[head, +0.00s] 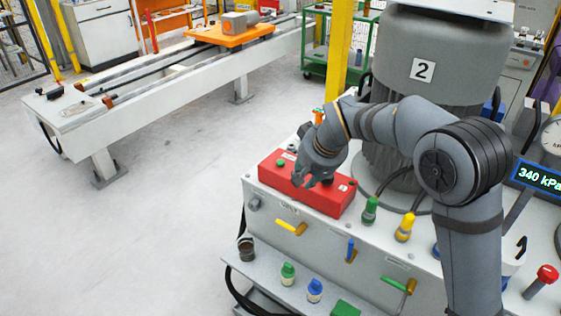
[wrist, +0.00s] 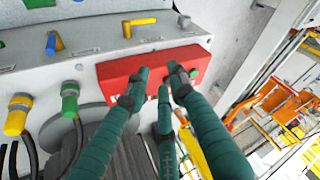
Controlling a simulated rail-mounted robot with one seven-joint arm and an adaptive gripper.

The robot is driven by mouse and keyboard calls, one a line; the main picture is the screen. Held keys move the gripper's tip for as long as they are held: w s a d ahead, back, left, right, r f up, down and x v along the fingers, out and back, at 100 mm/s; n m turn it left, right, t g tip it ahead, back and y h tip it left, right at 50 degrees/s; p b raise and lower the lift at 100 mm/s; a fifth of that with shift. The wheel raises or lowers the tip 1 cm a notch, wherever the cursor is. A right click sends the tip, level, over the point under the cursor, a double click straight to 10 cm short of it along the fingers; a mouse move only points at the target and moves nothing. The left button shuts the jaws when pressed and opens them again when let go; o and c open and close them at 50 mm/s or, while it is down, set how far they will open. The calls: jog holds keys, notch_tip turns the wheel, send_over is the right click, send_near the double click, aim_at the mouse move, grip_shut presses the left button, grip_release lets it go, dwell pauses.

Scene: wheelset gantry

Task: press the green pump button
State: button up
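The red control box (head: 325,200) sits on the light grey machine deck. The green button (head: 281,163) is on its top near the left end. In the wrist view the red box (wrist: 116,70) lies beyond my fingers, with the green button (wrist: 193,73) just right of the right finger's tip. My gripper (head: 317,180) is over the middle of the box and looks empty. In the wrist view my gripper (wrist: 157,78) has its fingertips apart, with red box between them. The fingers hide part of the box top; I cannot tell whether they touch it.
Green (head: 370,210) and yellow (head: 405,228) fittings stand right of the box. A yellow-handled valve (head: 291,227) is on the front face below it. The grey column marked 2 (head: 440,60) stands behind. A gauge display (head: 538,177) reads 340 kPa. Open floor lies left.

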grip_shut()
jog(key=c, duration=0.5)
grip_release()
dwell(0.4)
